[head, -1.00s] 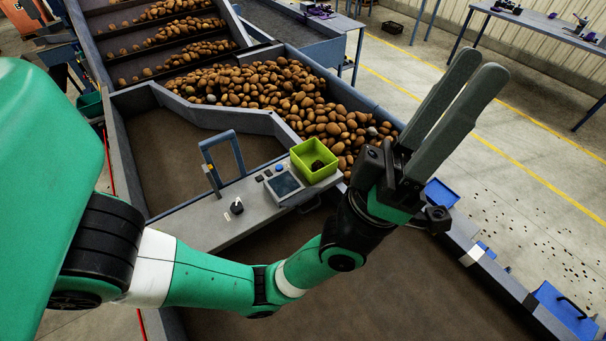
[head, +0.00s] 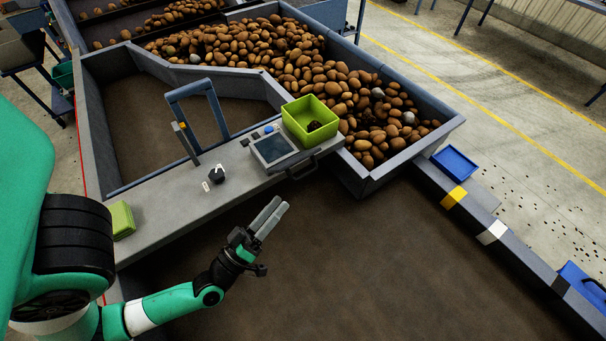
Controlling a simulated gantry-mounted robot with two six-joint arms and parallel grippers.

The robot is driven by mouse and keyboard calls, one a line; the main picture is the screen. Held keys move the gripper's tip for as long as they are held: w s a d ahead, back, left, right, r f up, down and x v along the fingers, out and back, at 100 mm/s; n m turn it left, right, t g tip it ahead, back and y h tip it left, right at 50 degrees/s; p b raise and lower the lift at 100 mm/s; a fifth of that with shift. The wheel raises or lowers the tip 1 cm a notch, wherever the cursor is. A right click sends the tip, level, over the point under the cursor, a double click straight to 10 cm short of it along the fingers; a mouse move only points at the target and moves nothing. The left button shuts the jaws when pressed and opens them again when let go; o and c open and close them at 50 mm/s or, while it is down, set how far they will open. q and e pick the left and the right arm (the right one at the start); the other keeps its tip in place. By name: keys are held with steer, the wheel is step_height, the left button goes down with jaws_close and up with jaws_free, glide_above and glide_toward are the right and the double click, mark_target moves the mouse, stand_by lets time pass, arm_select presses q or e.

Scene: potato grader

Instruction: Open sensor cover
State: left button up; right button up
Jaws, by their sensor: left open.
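No part is plainly marked as the sensor cover, and I cannot tell which it is. A blue lidded box with a dark handle (head: 583,284) sits at the right edge, partly cut off. A flat blue tray-like piece (head: 455,163) is on the right rail. A blue upright frame (head: 198,112) stands behind the control ledge. My left gripper (head: 279,207) is open, with two long grey fingers close together, pointing up and right. It is empty over the brown belt, in front of the control ledge and apart from these parts. My right gripper is not in view.
A grey control ledge (head: 160,207) carries a screen panel (head: 273,149), a black knob (head: 217,174) and a lime-green bin (head: 310,113). A green block (head: 122,220) is at its left end. Potatoes (head: 290,65) fill the trough behind. The brown belt (head: 400,265) is clear.

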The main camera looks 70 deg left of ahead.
mark_target(304, 173)
arm_select(q)
steer(key=x, duration=1)
steer(key=shift+w+a+p, duration=0.2)
steer(key=shift+a+p, duration=0.1)
steer(key=shift+p, duration=0.1)
jaws_close()
stand_by(0.7)
